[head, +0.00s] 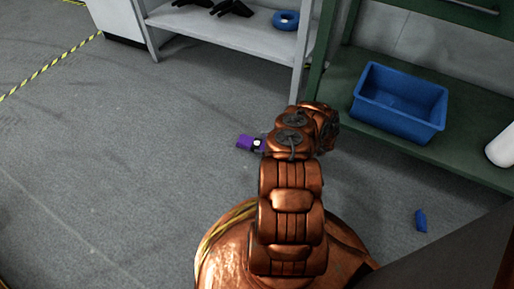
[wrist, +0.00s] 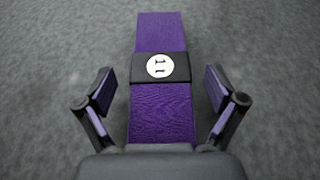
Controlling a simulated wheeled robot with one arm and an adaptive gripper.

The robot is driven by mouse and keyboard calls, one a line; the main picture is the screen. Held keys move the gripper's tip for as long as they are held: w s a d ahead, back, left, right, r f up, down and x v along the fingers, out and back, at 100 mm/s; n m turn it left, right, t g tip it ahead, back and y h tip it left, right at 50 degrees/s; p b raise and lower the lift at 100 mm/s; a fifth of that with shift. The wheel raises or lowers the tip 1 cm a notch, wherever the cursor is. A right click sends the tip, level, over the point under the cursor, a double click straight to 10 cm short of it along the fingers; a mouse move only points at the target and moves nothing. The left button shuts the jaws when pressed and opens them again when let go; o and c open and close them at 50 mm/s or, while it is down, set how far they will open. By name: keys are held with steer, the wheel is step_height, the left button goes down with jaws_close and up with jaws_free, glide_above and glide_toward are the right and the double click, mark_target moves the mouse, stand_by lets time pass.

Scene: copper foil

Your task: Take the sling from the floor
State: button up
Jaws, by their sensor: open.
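The sling is a folded purple strap with a black band and a white round label marked with "11". In the head view the purple sling (head: 245,142) lies on the grey floor, partly hidden behind my copper arm. In the wrist view the sling (wrist: 160,110) runs up the middle of the picture, with its near end hidden by my gripper's body. My gripper (wrist: 159,88) is open, with one finger on each side of the sling and a gap between each finger and the strap. In the head view my gripper is mostly hidden by the arm.
A blue bin (head: 400,128) stands on a green shelf (head: 470,165) at the right. A grey shelf (head: 225,30) at the back holds a blue ring (head: 286,19) and black items. A small blue object (head: 420,220) lies on the floor at right. The floor at left is clear.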

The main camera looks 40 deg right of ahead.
steer(key=shift+w+f, duration=0.1)
steer(key=shift+w, duration=0.1)
steer(key=c, duration=1.5)
steer(key=shift+c, duration=0.2)
